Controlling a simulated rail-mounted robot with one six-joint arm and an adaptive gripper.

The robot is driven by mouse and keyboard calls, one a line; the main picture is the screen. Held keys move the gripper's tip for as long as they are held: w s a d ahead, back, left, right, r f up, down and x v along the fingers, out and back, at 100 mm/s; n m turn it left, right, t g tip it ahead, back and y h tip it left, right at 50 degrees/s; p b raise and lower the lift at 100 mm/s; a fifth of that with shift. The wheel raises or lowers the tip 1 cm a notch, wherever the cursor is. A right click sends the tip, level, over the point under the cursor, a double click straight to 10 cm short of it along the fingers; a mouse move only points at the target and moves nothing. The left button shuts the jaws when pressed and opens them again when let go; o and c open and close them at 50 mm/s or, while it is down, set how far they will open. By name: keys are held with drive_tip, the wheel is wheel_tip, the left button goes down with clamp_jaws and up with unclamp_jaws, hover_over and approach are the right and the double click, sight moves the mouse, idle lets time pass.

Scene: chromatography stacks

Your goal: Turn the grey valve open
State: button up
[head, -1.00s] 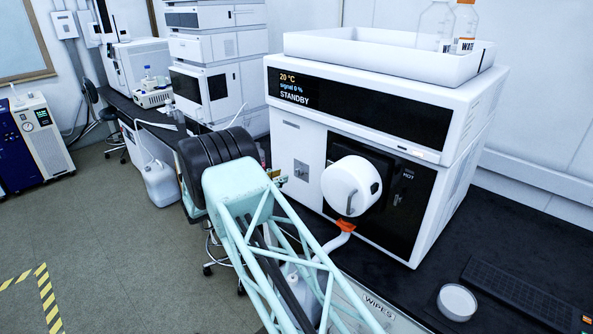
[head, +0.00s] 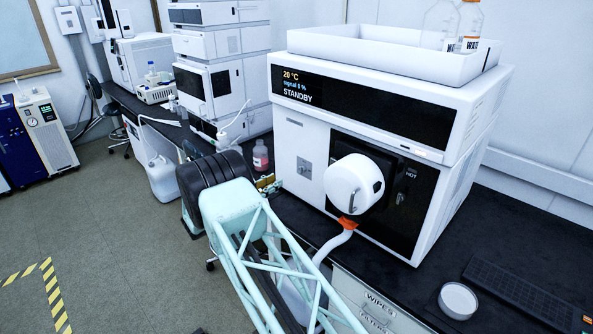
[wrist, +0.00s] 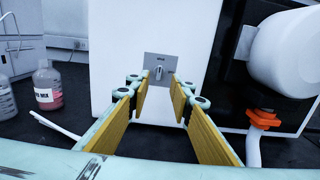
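The grey valve is a small lever on a square grey plate (head: 304,168) on the white left front of the instrument. In the wrist view the lever (wrist: 159,72) points roughly straight down, and its plate (wrist: 160,62) is in plain sight. My gripper (wrist: 160,95) is open and empty, its yellow-padded fingers spread either side of the line to the valve. The fingertips look short of the lever and just below it in the picture. In the head view my gripper (head: 268,184) is mostly hidden behind my arm, left of the valve.
A white round housing (head: 353,185) with an orange-collared hose (head: 348,223) juts out right of the valve. A bottle with pink liquid (head: 260,156) stands left of the instrument (head: 440,110); it also shows in the wrist view (wrist: 47,88). A white dish (head: 458,301) sits on the bench.

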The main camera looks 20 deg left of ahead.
sight(299, 168)
drive_tip(key=shift+x, duration=6.7)
clamp_jaws()
